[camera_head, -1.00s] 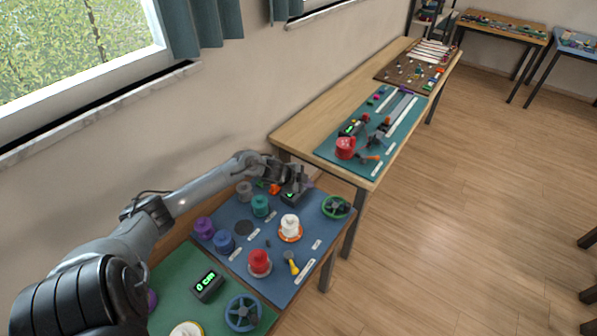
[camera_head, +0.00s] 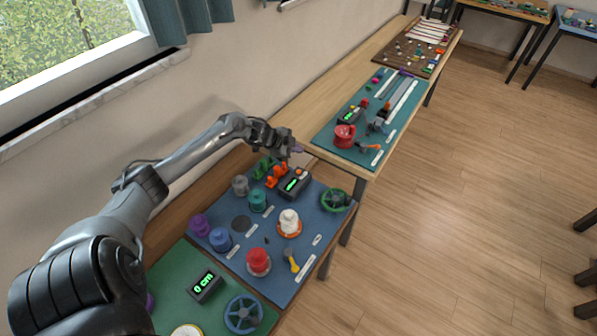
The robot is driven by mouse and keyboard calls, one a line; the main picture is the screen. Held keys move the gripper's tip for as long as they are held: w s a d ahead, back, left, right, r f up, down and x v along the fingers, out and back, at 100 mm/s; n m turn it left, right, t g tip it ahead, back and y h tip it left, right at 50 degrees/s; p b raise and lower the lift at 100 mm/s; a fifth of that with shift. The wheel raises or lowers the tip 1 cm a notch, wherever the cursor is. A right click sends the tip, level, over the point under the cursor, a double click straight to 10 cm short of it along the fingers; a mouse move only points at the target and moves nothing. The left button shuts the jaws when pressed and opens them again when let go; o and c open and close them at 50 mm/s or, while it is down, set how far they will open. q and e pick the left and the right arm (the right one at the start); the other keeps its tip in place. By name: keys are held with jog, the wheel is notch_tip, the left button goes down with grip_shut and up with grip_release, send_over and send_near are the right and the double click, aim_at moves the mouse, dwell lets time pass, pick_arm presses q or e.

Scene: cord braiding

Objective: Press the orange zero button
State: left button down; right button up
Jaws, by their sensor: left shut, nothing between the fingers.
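A black counter box (camera_head: 291,187) with a lit green display stands at the far edge of the blue mat (camera_head: 262,218). A small orange button (camera_head: 302,173) shows on its top right part. My left gripper (camera_head: 297,149) is shut and empty. It is above and behind the counter box, apart from the button, with its fingertips pointing right. My right gripper is not in view.
Orange parts (camera_head: 277,177) and green parts (camera_head: 262,166) stand left of the counter box. Several thread spools, a white spool (camera_head: 289,221) and a green handwheel (camera_head: 336,200) share the mat. Another display (camera_head: 205,284) is on the green mat nearby.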

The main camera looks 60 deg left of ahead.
pick_arm(q)
jog(key=b, duration=0.8)
send_over(297, 172)
jog(key=shift+s+f, duration=0.1)
jog(key=shift+f, duration=4.25)
jog(key=shift+f, duration=0.15)
jog(key=shift+d+f, duration=0.1)
jog(key=shift+f, duration=0.2)
